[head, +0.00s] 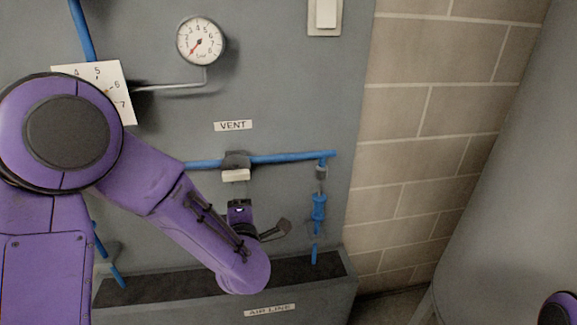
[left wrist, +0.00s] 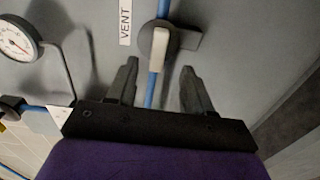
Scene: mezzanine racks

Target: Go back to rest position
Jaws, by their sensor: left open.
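My left arm comes in from the left in the head view, and its purple forearm reaches down toward the middle. My left gripper (head: 272,230) is partly hidden behind the forearm, below the vent valve (head: 236,172) on the blue pipe. In the left wrist view, the fingers of my left gripper (left wrist: 158,88) are apart with nothing held between them. The vent valve's pale handle (left wrist: 162,50) shows beyond the fingertips and apart from them. My right gripper is not in view; only a small purple part of me shows at the lower right of the head view.
A grey panel carries a round gauge (head: 201,41), a white dial plate (head: 113,85) partly behind my arm, and a VENT label (head: 233,126). A blue hose fitting (head: 318,207) hangs at right. A grey trough (head: 300,300) marked AIR LINE juts out below. A block wall (head: 440,110) stands at right.

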